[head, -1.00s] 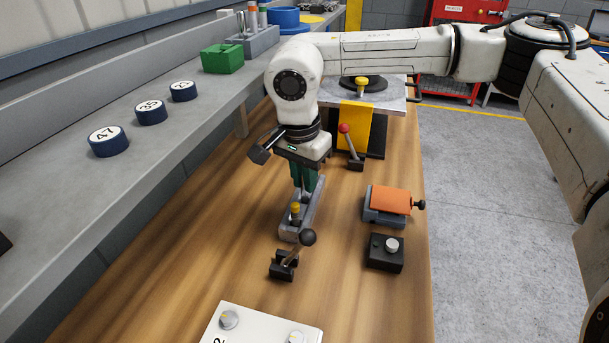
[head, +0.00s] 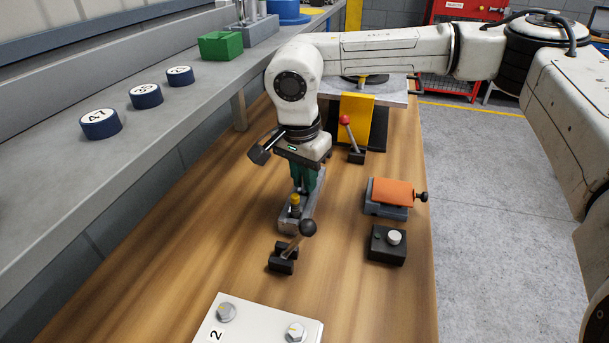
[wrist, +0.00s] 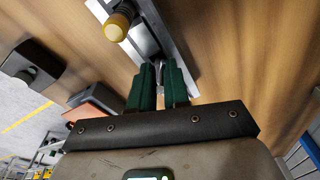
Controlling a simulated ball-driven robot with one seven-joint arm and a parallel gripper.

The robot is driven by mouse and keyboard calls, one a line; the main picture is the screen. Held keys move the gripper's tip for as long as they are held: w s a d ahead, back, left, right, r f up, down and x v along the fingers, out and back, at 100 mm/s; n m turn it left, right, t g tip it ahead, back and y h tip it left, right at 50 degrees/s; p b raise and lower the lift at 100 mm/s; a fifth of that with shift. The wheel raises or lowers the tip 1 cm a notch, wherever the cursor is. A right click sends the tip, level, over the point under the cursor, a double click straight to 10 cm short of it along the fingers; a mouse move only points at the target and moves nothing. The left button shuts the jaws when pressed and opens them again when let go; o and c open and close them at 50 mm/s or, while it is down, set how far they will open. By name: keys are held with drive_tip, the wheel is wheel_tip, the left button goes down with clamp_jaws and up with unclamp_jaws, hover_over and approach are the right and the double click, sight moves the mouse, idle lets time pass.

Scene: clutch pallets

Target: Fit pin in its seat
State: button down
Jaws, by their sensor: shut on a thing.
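My gripper (head: 304,186), with green fingers, is over the far part of a narrow grey metal block (head: 288,224) on the wooden bench. In the wrist view, the fingers (wrist: 160,72) are shut, and a small grey metal piece between their tips, which I take to be the pin, is mostly hidden. The fingertips are at the block's channel (wrist: 168,30); I cannot tell whether the pin is in a seat. A yellow-capped plunger (head: 295,203) stands on the block's near end, beside the fingers, and shows in the wrist view too (wrist: 117,27).
A black-knobbed lever (head: 307,228) stands just in front of the block. To the right are an orange-topped fixture (head: 393,191) and a black box with a white knob (head: 388,247). A red-knobbed lever (head: 345,121) is behind. A white panel (head: 260,322) lies in front.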

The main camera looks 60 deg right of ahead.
idle(0.3)
drive_tip(key=c, duration=0.6)
unclamp_jaws()
drive_tip(key=shift+r+p, duration=2.05)
drive_tip(key=shift+r, duration=1.5)
